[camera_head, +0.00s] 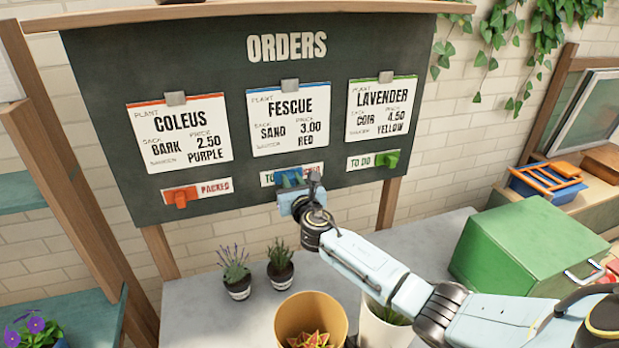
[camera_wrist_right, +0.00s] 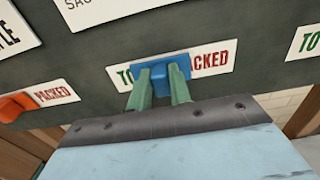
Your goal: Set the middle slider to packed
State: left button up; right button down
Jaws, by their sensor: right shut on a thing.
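The middle slider is a blue knob (camera_head: 290,177) under the Fescue card on the dark orders board. It also shows in the right wrist view (camera_wrist_right: 160,70). It stands near the middle of its label strip, with "TO" showing at its left and "ACKED" at its right. My right gripper (camera_wrist_right: 163,84) is shut on this slider, with one greenish finger at each side of the knob. In the head view the gripper (camera_head: 300,195) partly hides the slider and its label. My left gripper is not in view.
The orange slider (camera_head: 180,197) is at the left of its strip, showing "PACKED". The green slider (camera_head: 388,159) is at the right of its strip, showing "TO DO". Potted plants (camera_head: 236,272) and a green box (camera_head: 530,245) stand on the table below.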

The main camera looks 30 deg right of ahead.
aim_at(276, 176)
jog(key=shift+w+a, duration=0.2)
jog(key=shift+a, duration=0.65)
jog(key=shift+w+a, duration=0.15)
jog(key=shift+a, duration=0.65)
jog(key=c, duration=1.3)
grip_release()
jog(key=shift+a, duration=0.1)
jog(key=v, duration=1.3)
jog(key=shift+s+p, duration=0.2)
jog(key=shift+p, duration=0.2)
jog(key=shift+f, duration=0.15)
